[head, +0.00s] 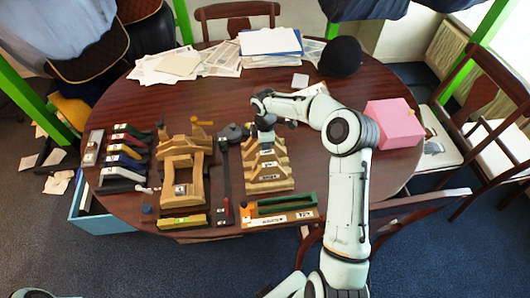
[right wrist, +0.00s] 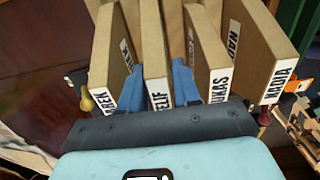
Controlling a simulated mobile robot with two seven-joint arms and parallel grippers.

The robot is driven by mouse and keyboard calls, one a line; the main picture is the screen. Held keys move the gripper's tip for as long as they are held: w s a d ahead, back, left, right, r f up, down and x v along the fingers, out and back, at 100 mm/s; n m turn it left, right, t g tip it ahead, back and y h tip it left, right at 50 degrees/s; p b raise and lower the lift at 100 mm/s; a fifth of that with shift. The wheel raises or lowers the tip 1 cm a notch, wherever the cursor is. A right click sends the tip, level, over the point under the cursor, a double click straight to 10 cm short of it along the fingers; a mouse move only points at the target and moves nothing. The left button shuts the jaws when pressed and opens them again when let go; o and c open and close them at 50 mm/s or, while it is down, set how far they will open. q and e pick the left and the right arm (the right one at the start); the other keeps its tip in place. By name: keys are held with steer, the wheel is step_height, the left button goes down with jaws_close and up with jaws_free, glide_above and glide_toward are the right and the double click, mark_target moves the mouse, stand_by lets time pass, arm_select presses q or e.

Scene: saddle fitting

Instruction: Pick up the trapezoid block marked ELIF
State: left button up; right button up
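The trapezoid block marked ELIF (right wrist: 156,60) stands in the right wrist view between the two blue fingers of my right gripper (right wrist: 158,85). One finger lies along each side of it, very close. I cannot tell whether they press on it. A block with a label ending in REK (right wrist: 104,70) is on its left, and blocks marked LUKAS (right wrist: 208,60) and NADIA (right wrist: 262,50) are on its right. In the head view my right gripper (head: 265,124) is over the far end of the row of wooden blocks (head: 266,170).
A wooden frame (head: 163,193) and dark tools with labels (head: 122,157) lie left of the blocks. A green-lined tray (head: 286,204) is near the front edge. A pink box (head: 394,123) is at the right; papers (head: 190,65) lie at the back. Table between blocks and box is partly clear.

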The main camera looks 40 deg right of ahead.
jaws_close()
